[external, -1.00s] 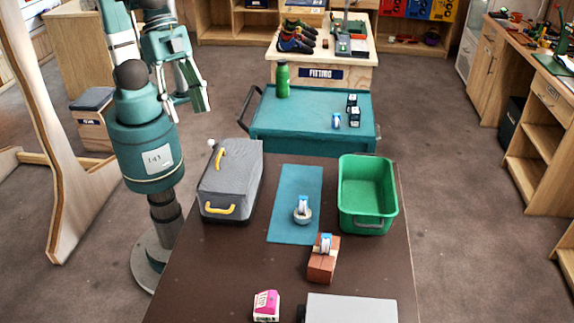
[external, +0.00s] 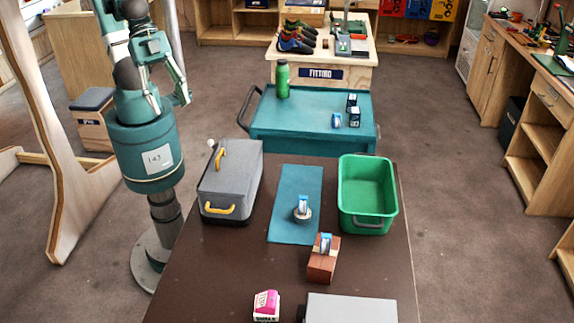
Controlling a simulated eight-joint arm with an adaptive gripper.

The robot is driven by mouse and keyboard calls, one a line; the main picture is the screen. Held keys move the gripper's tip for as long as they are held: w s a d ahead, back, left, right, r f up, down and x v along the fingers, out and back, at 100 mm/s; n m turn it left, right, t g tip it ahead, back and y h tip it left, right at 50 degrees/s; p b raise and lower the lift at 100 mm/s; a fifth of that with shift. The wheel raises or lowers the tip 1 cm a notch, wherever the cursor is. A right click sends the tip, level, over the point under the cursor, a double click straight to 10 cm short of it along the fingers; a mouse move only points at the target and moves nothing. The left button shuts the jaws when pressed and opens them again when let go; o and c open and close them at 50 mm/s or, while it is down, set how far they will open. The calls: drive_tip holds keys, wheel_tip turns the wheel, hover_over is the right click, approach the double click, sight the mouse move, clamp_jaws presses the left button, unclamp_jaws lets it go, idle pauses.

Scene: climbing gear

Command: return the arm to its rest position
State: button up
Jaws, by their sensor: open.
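My gripper (external: 170,98) is in the external view at the upper left, pointing down. Its fingers are apart with nothing between them. It is held close to my arm's column, left of the dark brown table (external: 240,270) and clear of everything on it. My arm is folded above its base.
A teal cart (external: 310,115) with a green bottle (external: 282,80) stands behind.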

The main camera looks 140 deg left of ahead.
drive_tip(key=shift+s+f, duration=0.2)
drive_tip(key=shift+s, duration=0.1)
drive_tip(key=shift+f+b, duration=1.85)
